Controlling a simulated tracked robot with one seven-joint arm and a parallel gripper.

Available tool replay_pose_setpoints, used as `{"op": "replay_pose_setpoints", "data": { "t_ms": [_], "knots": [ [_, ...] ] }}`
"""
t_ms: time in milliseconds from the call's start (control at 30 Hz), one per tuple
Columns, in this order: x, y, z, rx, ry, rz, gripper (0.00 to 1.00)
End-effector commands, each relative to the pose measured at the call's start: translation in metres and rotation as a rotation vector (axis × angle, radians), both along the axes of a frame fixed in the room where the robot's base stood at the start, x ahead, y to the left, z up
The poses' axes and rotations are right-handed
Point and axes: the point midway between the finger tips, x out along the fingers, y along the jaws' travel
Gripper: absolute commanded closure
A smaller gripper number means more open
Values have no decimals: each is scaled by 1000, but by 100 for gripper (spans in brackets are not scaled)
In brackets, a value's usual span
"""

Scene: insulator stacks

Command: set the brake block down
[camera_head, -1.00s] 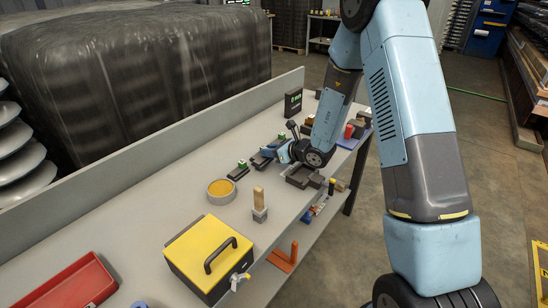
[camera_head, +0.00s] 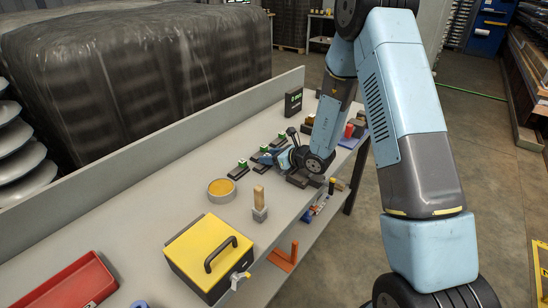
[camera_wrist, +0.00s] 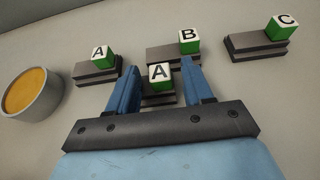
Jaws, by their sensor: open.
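A dark block topped by a green-and-white cube lettered A (camera_wrist: 159,76) sits between the two blue fingers of my gripper (camera_wrist: 155,80) in the wrist view. I take this dark block (camera_wrist: 160,99) for the brake block. The fingers are open, one on each side; any touch is unclear. Beyond it stand three dark blocks with lettered cubes: A (camera_wrist: 97,68) at left, B (camera_wrist: 173,56) in the middle, just behind the block between my fingers, and C (camera_wrist: 257,46) at right. In the head view my gripper (camera_head: 268,158) is low over the bench, partly hiding this block.
A round bowl with orange-yellow contents (camera_head: 221,190) stands left of the blocks. A wooden-handled tool (camera_head: 259,204), a yellow-lidded box (camera_head: 208,256) and a red tray (camera_head: 72,288) are nearer. A black sign box (camera_head: 293,102) stands behind. A low wall (camera_head: 150,145) edges the bench.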

Motion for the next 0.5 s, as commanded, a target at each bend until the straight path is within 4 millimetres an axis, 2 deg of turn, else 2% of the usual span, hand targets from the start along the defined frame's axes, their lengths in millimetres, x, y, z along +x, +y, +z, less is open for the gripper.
{"op": "replay_pose_setpoints", "data": {
  "t_ms": [233,500],
  "knots": [
    [-4,-6,5,0,0,-1,49],
    [-30,-41,24,0,0,-3,49]
  ]
}}
